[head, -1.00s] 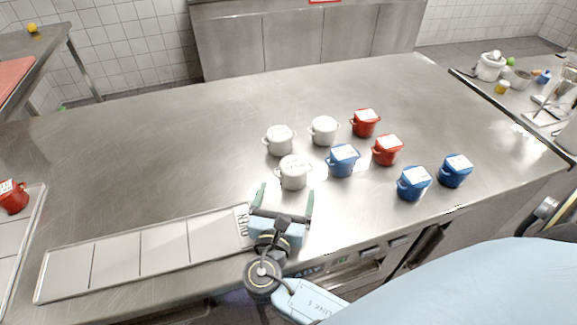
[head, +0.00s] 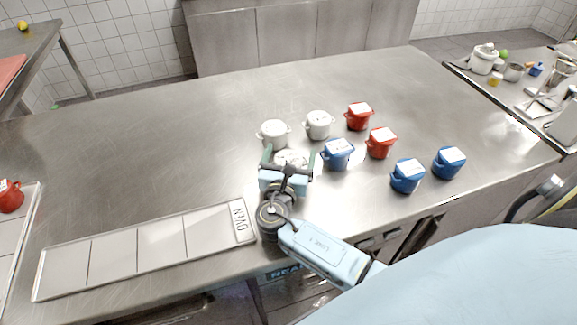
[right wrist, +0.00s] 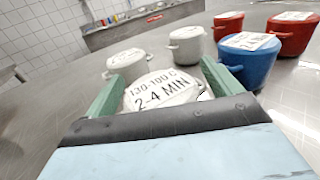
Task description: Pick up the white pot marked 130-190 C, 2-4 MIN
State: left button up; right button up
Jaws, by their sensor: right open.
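The white pot (head: 291,158) with a lid lettered 2-4 MIN stands on the steel table, partly hidden by my right gripper in the head view. In the right wrist view this pot (right wrist: 165,91) shows a first line reading about 130-190 C; the middle digits are hard to read. My right gripper (head: 289,157) is open, with one green finger on each side of this pot. No grip on the pot shows in the right wrist view, where the gripper (right wrist: 162,88) also appears. My left gripper is not in view.
Two white pots (head: 273,133) (head: 318,124) stand behind. A blue pot (head: 337,154) is close on the right, with red pots (head: 359,116) (head: 380,143) and more blue pots (head: 407,176) beyond. An OVEN tray (head: 243,222) lies front left. The table's left middle is clear.

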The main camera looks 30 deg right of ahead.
jog(key=c, duration=1.2)
jog(key=shift+c, duration=0.3)
jog(key=shift+r, duration=0.1)
